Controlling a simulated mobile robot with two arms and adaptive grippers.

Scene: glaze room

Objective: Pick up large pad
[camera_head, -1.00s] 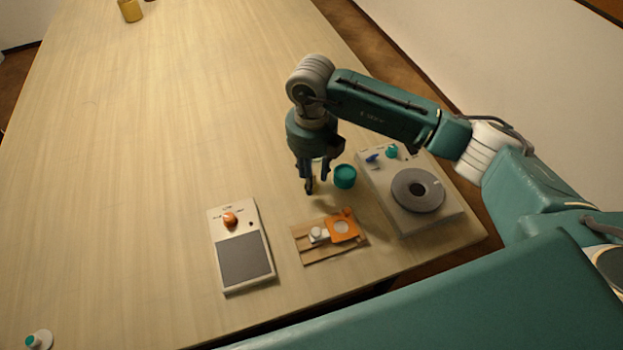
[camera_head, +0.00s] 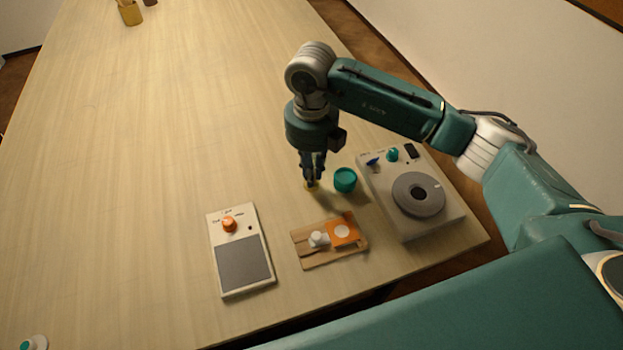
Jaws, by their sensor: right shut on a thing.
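My right gripper (camera_head: 312,180) points straight down over the table, left of the teal cup (camera_head: 345,180). Its fingers are closed on a small yellow piece, probably the large pad (camera_head: 311,187). Only a sliver of the piece shows below the fingertips, at table level, and the rest is hidden by the fingers. I cannot tell whether it still touches the table. My left gripper is not in view.
A grey device with a dark round disc (camera_head: 440,208) stands right of the cup. A wooden board with an orange plate (camera_head: 345,233) and a white device with an orange knob (camera_head: 229,224) lie in front. The table (camera_head: 170,120) is clear on the left.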

